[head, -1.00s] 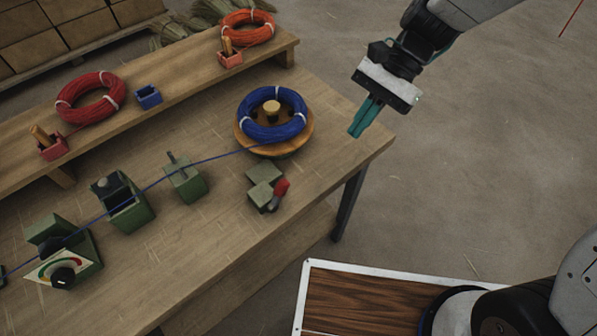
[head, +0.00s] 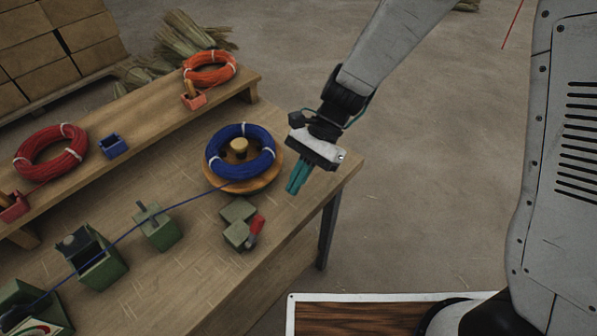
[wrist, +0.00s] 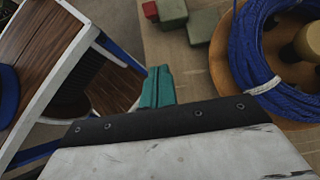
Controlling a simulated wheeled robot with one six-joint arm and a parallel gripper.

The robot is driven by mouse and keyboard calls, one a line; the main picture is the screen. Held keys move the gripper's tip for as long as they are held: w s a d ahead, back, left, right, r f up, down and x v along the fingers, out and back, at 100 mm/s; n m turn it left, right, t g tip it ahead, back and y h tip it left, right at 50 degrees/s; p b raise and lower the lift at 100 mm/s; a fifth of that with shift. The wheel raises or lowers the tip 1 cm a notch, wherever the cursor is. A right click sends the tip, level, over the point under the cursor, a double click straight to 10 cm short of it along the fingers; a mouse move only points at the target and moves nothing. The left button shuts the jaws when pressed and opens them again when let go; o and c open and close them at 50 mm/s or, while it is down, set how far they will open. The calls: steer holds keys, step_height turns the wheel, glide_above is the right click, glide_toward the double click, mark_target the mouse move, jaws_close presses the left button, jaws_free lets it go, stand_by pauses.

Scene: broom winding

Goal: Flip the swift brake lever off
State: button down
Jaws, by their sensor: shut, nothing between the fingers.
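The swift is a round wooden turntable (head: 272,178) near the table's right end, with a coil of blue cord (head: 262,165) on it. The brake is a pair of green blocks (head: 237,235) in front of it, with a red-handled lever (head: 256,226) tilted up to the right. My gripper (head: 296,182) is shut and empty, teal fingers pointing down, right of the swift and apart from the lever. In the wrist view the gripper fingers (wrist: 157,88) show near the middle, the red lever tip (wrist: 150,10) at the top and the blue coil (wrist: 265,60) at right.
The blue cord runs left past green fixtures (head: 157,228) on the table (head: 200,275). A raised shelf (head: 150,120) behind holds a red coil (head: 50,152), an orange coil (head: 209,70) and small boxes. The table's right front corner is clear.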

mark_target(257, 225)
steer(key=x, duration=0.6)
steer(key=shift+s+a+r, duration=0.65)
steer(key=shift+s+r, duration=0.15)
steer(key=shift+s, duration=0.05)
steer(key=shift+s+a+r, duration=0.35)
steer(key=shift+s+a, duration=0.05)
steer(key=shift+s, duration=0.05)
steer(key=shift+s+a+r, duration=0.1)
